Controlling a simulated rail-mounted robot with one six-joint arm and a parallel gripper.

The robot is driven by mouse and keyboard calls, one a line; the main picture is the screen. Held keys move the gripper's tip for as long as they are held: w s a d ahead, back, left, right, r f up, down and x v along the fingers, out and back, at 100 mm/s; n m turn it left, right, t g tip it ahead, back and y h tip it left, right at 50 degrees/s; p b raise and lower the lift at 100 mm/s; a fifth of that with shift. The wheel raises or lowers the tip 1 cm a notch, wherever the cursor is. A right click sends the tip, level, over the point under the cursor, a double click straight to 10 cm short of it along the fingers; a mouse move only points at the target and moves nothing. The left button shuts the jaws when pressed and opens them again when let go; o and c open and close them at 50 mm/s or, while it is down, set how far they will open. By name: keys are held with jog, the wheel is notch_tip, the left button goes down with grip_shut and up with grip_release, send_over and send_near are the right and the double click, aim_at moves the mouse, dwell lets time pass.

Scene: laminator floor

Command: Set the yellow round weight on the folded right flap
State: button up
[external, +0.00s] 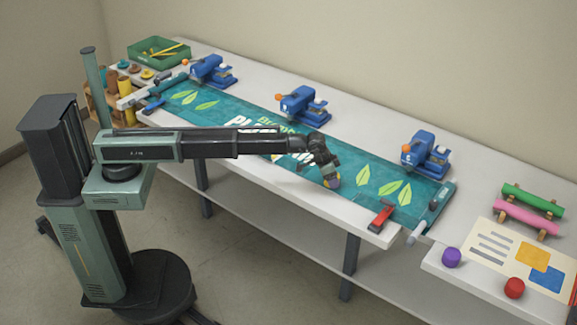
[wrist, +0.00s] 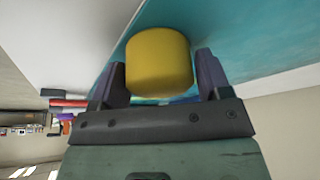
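The yellow round weight (wrist: 159,62) sits between the two fingers of my gripper (wrist: 160,78) in the wrist view, with both fingers close against its sides. In the external view my gripper (external: 332,181) is low over the front edge of the teal banner (external: 340,152), right of its white lettering; a bit of yellow shows at the fingertips. Whether the weight touches the surface cannot be told. The banner's right end, with leaf prints, lies by a teal bar (external: 433,209). A folded flap cannot be clearly made out there.
A red clamp (external: 381,215) stands at the table's front edge, right of my gripper. Several blue machines, one here (external: 426,154), line the banner's back edge. A purple ball (external: 451,257) and a red ball (external: 514,288) lie farther right. A green bin (external: 158,52) stands back left.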

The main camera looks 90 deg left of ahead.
jog(key=shift+o, duration=1.2)
jog(key=shift+r, duration=0.2)
jog(key=p+v, duration=1.2)
jog(key=s+f+m+g, duration=0.1)
jog(key=s+g, duration=0.3)
jog(key=s, duration=3)
jog(key=shift+a+f, duration=0.2)
